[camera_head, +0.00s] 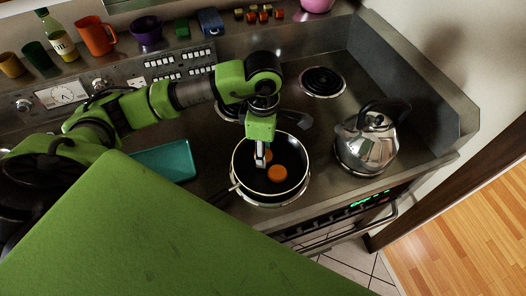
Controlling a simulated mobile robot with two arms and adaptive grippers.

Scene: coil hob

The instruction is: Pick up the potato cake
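A round orange-brown potato cake (277,173) lies in the black frying pan (293,191), right of its middle. A second orange-brown piece (268,155) shows partly behind my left gripper. My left gripper (261,164) comes down from above into the pan, with its fingertips close to this second piece. Whether the fingers touch it or are closed around it I cannot tell. My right gripper is not in view.
A shiny kettle (366,145) stands right of the pan. A bare coil burner (323,82) is behind. A teal tray (163,162) lies left of the pan. Cups, a bowl and a bottle (58,39) line the back shelf. A large green surface fills the foreground.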

